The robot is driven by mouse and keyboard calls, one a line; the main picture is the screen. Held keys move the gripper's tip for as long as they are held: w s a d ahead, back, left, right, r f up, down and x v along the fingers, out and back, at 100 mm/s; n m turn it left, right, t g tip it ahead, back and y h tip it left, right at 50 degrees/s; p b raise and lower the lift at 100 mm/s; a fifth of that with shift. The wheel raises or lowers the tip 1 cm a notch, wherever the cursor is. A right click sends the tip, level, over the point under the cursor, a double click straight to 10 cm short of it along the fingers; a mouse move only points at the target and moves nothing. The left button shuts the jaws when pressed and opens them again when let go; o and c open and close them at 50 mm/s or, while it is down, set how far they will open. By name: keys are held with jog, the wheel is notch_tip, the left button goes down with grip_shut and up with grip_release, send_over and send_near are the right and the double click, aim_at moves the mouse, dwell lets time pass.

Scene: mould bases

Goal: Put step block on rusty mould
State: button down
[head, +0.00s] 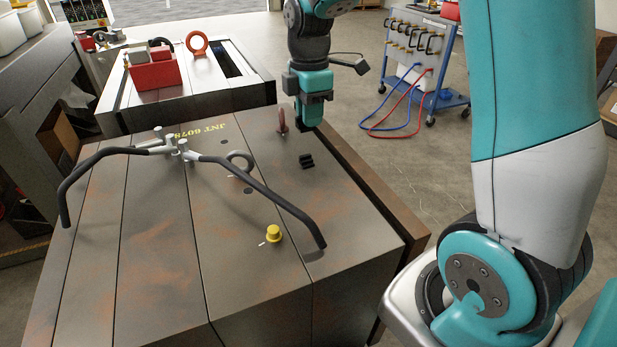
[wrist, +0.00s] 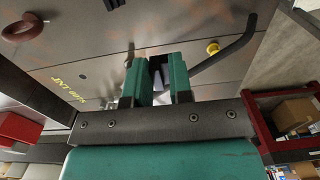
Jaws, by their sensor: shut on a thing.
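The rusty mould (head: 150,250) is the large grey-brown block with rust patches filling the middle of the head view; its top also shows in the wrist view (wrist: 200,20). My gripper (head: 308,124) is over its far right part, fingers pointing down. In the wrist view the teal fingers (wrist: 157,75) are shut on a small dark piece, the step block (wrist: 156,66), mostly hidden between them. In the head view the fingers hide it. I cannot tell whether it touches the mould.
A small black stepped piece (head: 306,161) lies on the mould near my gripper. A reddish eye bolt (head: 282,124), a grey ring (head: 240,158), a yellow cap (head: 273,233) and a long black-handled bar (head: 265,190) also occupy the top. The front left is clear.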

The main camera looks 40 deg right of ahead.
aim_at(309, 185)
notch_tip(309, 185, down, 16)
jog(key=shift+r+b, duration=0.1)
jog(key=shift+b, duration=0.7)
jog(key=c, duration=1)
grip_release()
notch_tip(309, 185, up, 12)
jog(key=shift+a+r+p, duration=0.1)
jog(key=shift+a+p, duration=0.05)
jog(key=shift+p, duration=0.5)
jog(key=s+a+r+m+y, duration=0.1)
jog(key=s+a+r+m, duration=0.1)
jog(key=s+a, duration=0.4)
jog(key=s+a+r+m+y, duration=0.1)
jog(key=s+a+r+m, duration=0.2)
jog(key=s+a, duration=0.3)
jog(key=s+a+r+m+y, duration=0.2)
jog(key=s+a, duration=0.4)
jog(key=s, duration=0.5)
jog(key=shift+a+r+m, duration=0.1)
jog(key=shift+r+m, duration=0.35)
jog(key=shift+m, duration=0.45)
